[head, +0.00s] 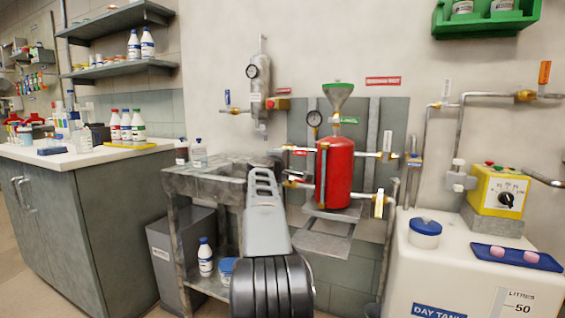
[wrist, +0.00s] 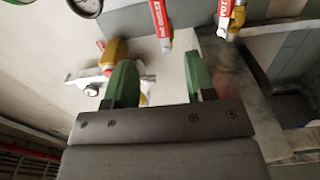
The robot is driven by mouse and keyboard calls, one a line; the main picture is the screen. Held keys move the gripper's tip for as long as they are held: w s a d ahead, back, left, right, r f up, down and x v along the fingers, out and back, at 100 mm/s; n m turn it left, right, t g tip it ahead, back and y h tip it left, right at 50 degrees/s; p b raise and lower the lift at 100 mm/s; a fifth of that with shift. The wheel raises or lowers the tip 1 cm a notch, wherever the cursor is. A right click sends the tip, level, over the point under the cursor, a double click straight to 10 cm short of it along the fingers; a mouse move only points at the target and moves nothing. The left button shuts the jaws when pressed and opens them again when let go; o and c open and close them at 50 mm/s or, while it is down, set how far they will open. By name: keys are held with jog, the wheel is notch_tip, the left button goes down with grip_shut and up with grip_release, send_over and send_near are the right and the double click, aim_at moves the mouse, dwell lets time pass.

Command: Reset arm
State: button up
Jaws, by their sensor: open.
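My gripper (wrist: 160,78) shows in the wrist view with its two green fingers apart. Nothing is held between them. Behind the fingers are a pale surface and pipework with a yellow fitting (wrist: 114,51) near the left finger. In the head view my arm reaches forward from the bottom middle towards the red tank (head: 335,172) on its stand. My gripper is mostly hidden there behind my own arm, and its exact distance from the pipes cannot be told.
A grey metal bench (head: 205,180) stands left of my arm. A white day tank (head: 470,265) stands at the right, carrying a blue-lidded tub (head: 425,240), a blue tray (head: 480,252) and a yellow control box (head: 498,190). Red tags (wrist: 160,22) hang near my fingers.

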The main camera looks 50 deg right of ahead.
dwell(0.5)
jog(key=w+a+r+n+t+y+p, duration=0.3)
jog(key=w+a+r+n+t+p, duration=0.35)
jog(key=a+n, duration=0.45)
jog(key=w+a+r+n+t+y+p, duration=0.4)
jog(key=a+r+n+p, duration=0.4)
jog(key=n, duration=0.5)
jog(key=w+a+n+y+p, duration=0.2)
jog(key=a+n+y+p, duration=0.4)
jog(key=a+n, duration=0.5)
jog(key=s+a+n+g+y+p, duration=0.1)
jog(key=s+a+n+y+p, duration=0.15)
jog(key=a+n+p, duration=0.4)
jog(key=s+a+n+g+y+p, duration=0.2)
jog(key=s+a+n+p, duration=0.15)
jog(key=a+n, duration=0.55)
jog(key=s+a+f+n+g+p, duration=0.1)
jog(key=s+a+n+g+p, duration=0.1)
jog(key=s+n+p, duration=0.4)
jog(key=s+a+f+n+g+p, duration=0.2)
jog(key=s+n+g+p, duration=0.3)
jog(key=s+n, duration=0.6)
jog(key=shift+a+f+n+p, duration=0.3)
jog(key=shift+a+n+p, duration=0.35)
jog(key=shift+n, duration=0.4)
jog(key=shift+s+a+g, duration=0.1)
jog(key=shift+g, duration=0.15)
